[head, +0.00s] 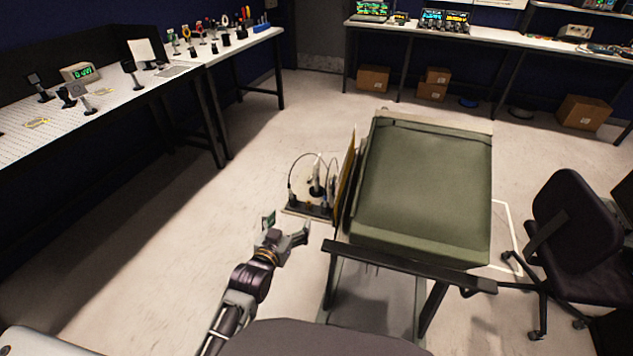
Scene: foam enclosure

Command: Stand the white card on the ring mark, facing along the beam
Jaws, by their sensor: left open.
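My left gripper (286,229) is open and empty over the floor, in front of a small dark shelf (308,209) on the left side of the green padded box. The shelf carries upright posts (316,178) and a looped black cable. A white upright panel (144,51) stands on the perforated bench at the upper left, against a black board; it may be the white card, but I cannot tell for sure. My gripper is far from it. I cannot make out the ring mark or a beam. My right gripper is not in view.
The green box (425,185) sits on a wheeled-looking frame with a dark front bar (408,267). The perforated bench (110,110) holds several black mounts and a green-lit display (80,73). An office chair (565,235) stands at right. Floor between bench and box is clear.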

